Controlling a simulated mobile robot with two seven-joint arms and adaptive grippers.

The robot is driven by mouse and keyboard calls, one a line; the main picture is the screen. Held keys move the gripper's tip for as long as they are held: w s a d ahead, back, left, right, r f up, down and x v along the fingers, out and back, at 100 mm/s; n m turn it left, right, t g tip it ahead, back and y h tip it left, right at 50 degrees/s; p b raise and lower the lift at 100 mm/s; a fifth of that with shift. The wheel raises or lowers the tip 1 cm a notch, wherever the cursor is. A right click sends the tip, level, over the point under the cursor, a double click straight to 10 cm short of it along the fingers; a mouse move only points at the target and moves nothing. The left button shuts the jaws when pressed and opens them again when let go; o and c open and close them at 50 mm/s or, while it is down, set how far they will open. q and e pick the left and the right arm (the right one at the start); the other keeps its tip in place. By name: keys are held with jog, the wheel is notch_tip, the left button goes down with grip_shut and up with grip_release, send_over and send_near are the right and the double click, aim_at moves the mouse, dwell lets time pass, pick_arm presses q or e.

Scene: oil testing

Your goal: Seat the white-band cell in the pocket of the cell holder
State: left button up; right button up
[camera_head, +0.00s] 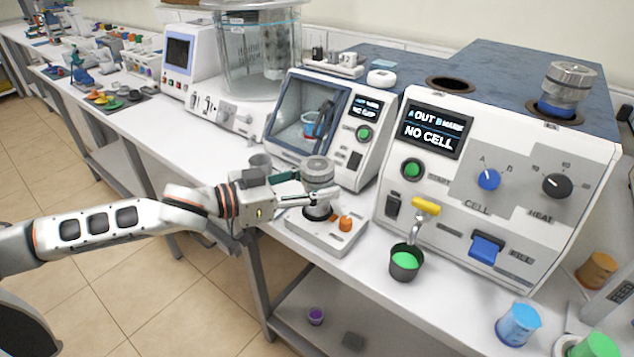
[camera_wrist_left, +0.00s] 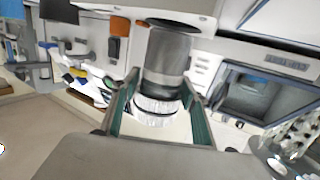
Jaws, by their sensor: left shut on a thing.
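My left gripper (camera_head: 305,197) is shut on the white-band cell (camera_head: 318,170), a metal cylinder with a ridged grey top. In the left wrist view the green-padded fingers (camera_wrist_left: 158,120) stand on either side of the cell's white band (camera_wrist_left: 155,105), and its grey metal body (camera_wrist_left: 168,60) shows beyond them. In the head view the cell is upright over the white cell holder (camera_head: 325,240), which has an orange knob (camera_head: 345,223). The fingers cover part of the cell, and I cannot tell whether its lower end is inside the pocket. My right gripper is not in view.
The tester (camera_head: 480,180) reads "NO CELL" behind on the right, with an empty round opening (camera_head: 450,85) and a blue-band cell (camera_head: 560,90) on top. A green-filled cup (camera_head: 405,263) stands right of the holder. A glass-door machine (camera_head: 318,125) stands behind.

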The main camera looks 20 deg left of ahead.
pick_arm(q)
jog(key=shift+f, duration=0.1)
jog(key=shift+f, duration=0.35)
jog(key=shift+f, duration=0.3)
jog(key=shift+f, duration=0.65)
jog(key=o, duration=1.5)
jog(key=shift+f, duration=0.1)
